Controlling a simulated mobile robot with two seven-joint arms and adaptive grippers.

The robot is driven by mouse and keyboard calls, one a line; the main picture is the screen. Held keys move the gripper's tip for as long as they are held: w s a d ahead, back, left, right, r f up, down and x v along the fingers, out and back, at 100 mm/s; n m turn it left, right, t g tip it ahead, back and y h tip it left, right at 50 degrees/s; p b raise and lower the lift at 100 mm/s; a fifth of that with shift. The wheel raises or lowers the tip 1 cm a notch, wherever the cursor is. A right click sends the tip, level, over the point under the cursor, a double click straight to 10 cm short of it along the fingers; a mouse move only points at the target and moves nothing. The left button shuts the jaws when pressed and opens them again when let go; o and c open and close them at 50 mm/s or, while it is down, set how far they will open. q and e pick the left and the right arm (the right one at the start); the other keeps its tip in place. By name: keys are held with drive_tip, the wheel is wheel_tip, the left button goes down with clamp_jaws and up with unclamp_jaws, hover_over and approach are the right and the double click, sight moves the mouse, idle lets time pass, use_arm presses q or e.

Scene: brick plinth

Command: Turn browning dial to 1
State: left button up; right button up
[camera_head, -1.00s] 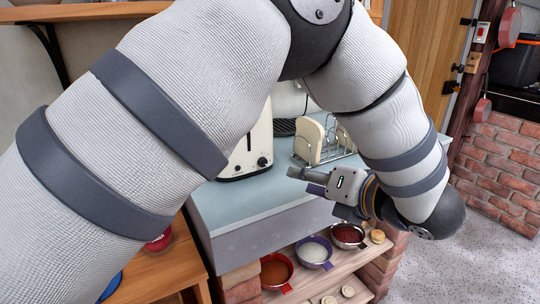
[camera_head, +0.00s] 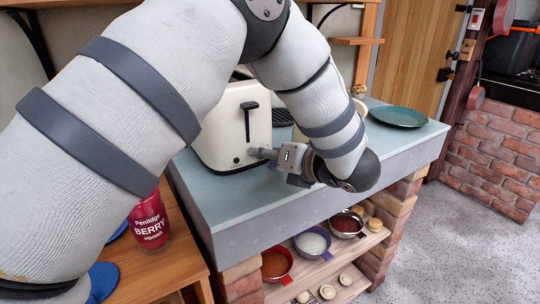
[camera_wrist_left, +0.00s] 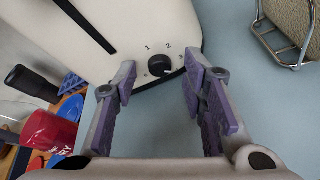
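The cream toaster (camera_head: 225,122) stands on the blue-grey counter. Its round black browning dial (camera_wrist_left: 158,65) shows in the left wrist view, low on the toaster's face, with a 1 and a 2 readable above it. A pale mark sits near the dial's lower right; I cannot tell its exact setting. My left gripper (camera_head: 257,153) is at the toaster's lower front in the head view. In the left wrist view my left gripper (camera_wrist_left: 160,72) is open, one purple-padded finger on each side of the dial, apparently touching neither side. My right gripper is out of view.
The toaster's black lever (camera_head: 249,120) is just above my left gripper. A wire rack (camera_wrist_left: 278,45) with bread is to the right. A teal plate (camera_head: 398,116) lies farther right. Several bowls sit on the shelf below.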

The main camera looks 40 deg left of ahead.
use_arm(q)
drive_tip(key=shift+c, duration=0.4)
clamp_jaws()
drive_tip(key=shift+r, duration=0.1)
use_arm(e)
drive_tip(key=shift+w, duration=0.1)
use_arm(q)
drive_tip(key=shift+r+n+t+p, duration=0.15)
drive_tip(key=shift+n+t+p, duration=0.15)
drive_tip(key=shift+s+n+p, duration=0.1)
drive_tip(key=shift+n+p, duration=0.2)
drive_tip(key=shift+n, duration=0.1)
drive_tip(key=shift+a+f+n+t+h, duration=0.1)
drive_tip(key=shift+f+n+t+h, duration=0.15)
drive_tip(key=shift+n+t, duration=0.2)
drive_tip(key=shift+s+n+t+h, duration=0.15)
drive_tip(key=shift+n+t+h, duration=0.2)
drive_tip(key=shift+n+t, duration=0.7)
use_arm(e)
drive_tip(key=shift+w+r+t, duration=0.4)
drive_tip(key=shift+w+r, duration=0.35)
use_arm(q)
drive_tip(key=shift+n, duration=0.3)
